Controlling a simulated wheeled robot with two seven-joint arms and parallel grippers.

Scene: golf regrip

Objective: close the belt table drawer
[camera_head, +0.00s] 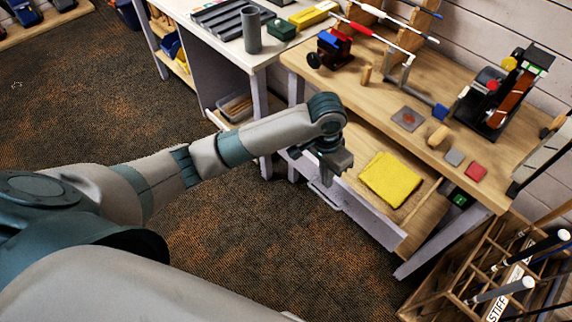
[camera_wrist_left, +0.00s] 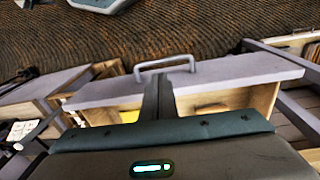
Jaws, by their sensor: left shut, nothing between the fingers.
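The belt table drawer (camera_head: 370,215) is pulled out below the wooden bench top in the head view. A folded yellow cloth (camera_head: 391,178) lies inside it. Its pale front panel also shows in the left wrist view (camera_wrist_left: 230,76), with a grey bar handle (camera_wrist_left: 164,65). My left gripper (camera_head: 326,178) is at the left part of the drawer front, its fingers shut with nothing between them. In the left wrist view the shut fingers (camera_wrist_left: 158,98) overlap the front near the handle; I cannot tell whether they touch it. My right gripper is not in view.
The belt table (camera_head: 400,130) carries a belt sander (camera_head: 505,90), a red vise (camera_head: 333,47) and small blocks. A wooden club rack (camera_head: 500,265) stands close to the right of the drawer. A white bench (camera_head: 205,35) adjoins on the left. The carpet in front of the drawer is clear.

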